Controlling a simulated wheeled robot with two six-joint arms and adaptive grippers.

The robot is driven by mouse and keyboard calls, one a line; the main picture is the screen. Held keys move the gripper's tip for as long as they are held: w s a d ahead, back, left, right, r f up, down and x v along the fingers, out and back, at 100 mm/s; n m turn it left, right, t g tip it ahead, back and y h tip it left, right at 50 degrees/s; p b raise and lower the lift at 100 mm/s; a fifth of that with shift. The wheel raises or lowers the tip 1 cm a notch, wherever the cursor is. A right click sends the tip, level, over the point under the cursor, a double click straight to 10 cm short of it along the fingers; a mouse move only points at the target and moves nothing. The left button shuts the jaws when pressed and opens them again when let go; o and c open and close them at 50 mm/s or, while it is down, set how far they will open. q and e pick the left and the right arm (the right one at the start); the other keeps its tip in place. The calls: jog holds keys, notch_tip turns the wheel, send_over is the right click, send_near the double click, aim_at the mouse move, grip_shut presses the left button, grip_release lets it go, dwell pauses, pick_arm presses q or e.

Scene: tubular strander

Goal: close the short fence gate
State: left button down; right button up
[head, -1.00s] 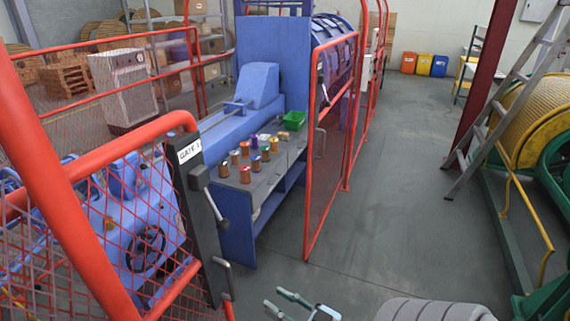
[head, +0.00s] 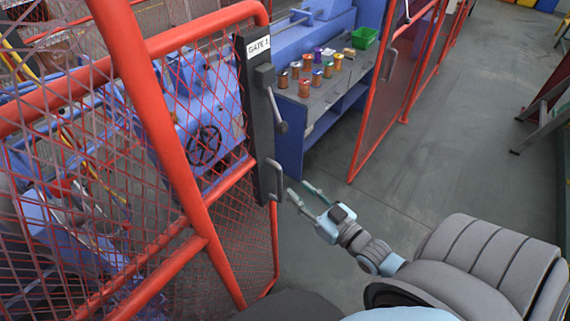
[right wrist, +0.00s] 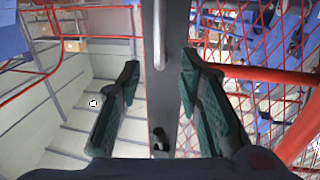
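The red mesh gate (head: 215,18) stands at the left in the head view. Its dark edge plate (head: 255,140) carries a "GATE 1" label (head: 258,46), a lever (head: 277,110) and a lower grey pull handle (head: 280,178). A gap shows between this edge and the red fence frame (head: 376,105) to the right. My right gripper (head: 299,191) is open beside the pull handle. In the right wrist view my right gripper (right wrist: 160,68) has its fingers apart either side of the dark plate (right wrist: 158,105), with the handle (right wrist: 160,35) ahead; contact cannot be told. My left gripper is out of view.
Behind the gap, a grey bench (head: 315,100) holds several coloured spools and a green bin (head: 364,38). A blue machine with a handwheel (head: 204,145) is behind the mesh. Grey floor (head: 450,130) is clear to the right, up to a ladder foot (head: 540,125).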

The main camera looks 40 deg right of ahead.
aim_at(281, 176)
jog(key=w, duration=0.3)
jog(key=w+b, duration=0.1)
jog(key=w, duration=0.1)
jog(key=shift+w+a+f, duration=0.2)
jog(key=shift+a, duration=0.05)
jog(key=w+b, duration=0.3)
jog(key=shift+a+f, duration=0.2)
jog(key=shift+f, duration=0.05)
jog(key=shift+w, duration=0.2)
jog(key=shift+w+r+b, duration=0.15)
jog(key=shift+r+b, duration=0.1)
jog(key=shift+b, duration=0.05)
jog(key=shift+r, duration=0.15)
jog(key=shift+c, duration=0.4)
grip_shut()
